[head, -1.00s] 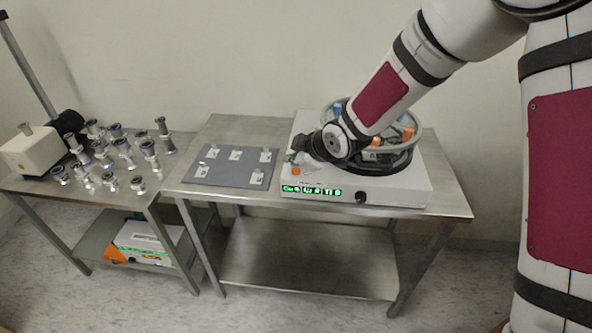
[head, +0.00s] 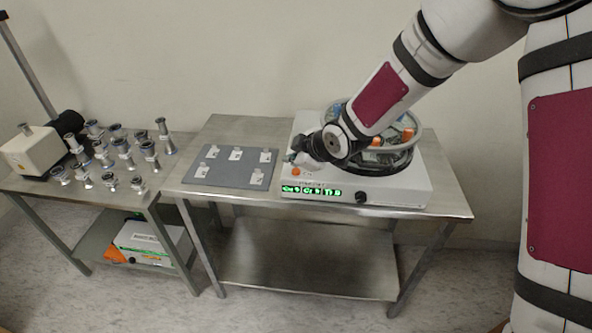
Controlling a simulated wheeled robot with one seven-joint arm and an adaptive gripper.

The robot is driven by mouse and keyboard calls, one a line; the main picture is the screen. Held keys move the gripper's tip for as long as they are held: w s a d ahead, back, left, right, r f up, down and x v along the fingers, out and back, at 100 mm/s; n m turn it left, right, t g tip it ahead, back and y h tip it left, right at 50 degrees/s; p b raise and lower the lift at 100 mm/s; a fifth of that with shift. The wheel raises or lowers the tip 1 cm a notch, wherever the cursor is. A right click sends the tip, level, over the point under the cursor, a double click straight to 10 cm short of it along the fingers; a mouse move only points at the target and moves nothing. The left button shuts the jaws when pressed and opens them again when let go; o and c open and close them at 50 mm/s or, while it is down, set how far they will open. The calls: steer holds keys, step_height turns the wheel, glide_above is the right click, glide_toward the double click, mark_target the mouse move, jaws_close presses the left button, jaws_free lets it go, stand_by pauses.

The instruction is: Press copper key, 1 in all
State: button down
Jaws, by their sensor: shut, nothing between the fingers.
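The white machine (head: 400,190) stands on the right-hand steel table. Its front panel has a green lit display (head: 311,190), a small orange key (head: 296,172) and a black knob (head: 361,197). I cannot tell for sure which key is the copper one; the display lettering is small. My gripper (head: 293,160) is shut and empty, low over the left part of the machine's top, just above the orange key. Whether its tip touches the machine cannot be told. My wrist hides part of the round chamber (head: 412,135) and the top behind it.
A grey board (head: 225,177) with several small pale plates lies left of the machine. The left table (head: 100,198) carries several metal pipe fittings and a cream-coloured device (head: 30,150). A white box (head: 150,240) sits on its lower shelf. Bare steel shows around the board.

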mark_target(294, 172)
steer(key=shift+f, duration=0.1)
steer(key=shift+f+b, duration=0.3)
steer(key=shift+b, duration=0.1)
steer(key=shift+f+b, duration=0.45)
steer(key=shift+f, duration=0.05)
stand_by(0.7)
steer(key=shift+r, duration=0.1)
steer(key=shift+r+p, duration=0.65)
steer(key=shift+r, duration=0.15)
steer(key=shift+r, duration=0.1)
steer(key=shift+r+p, duration=1.9)
steer(key=shift+r, duration=0.55)
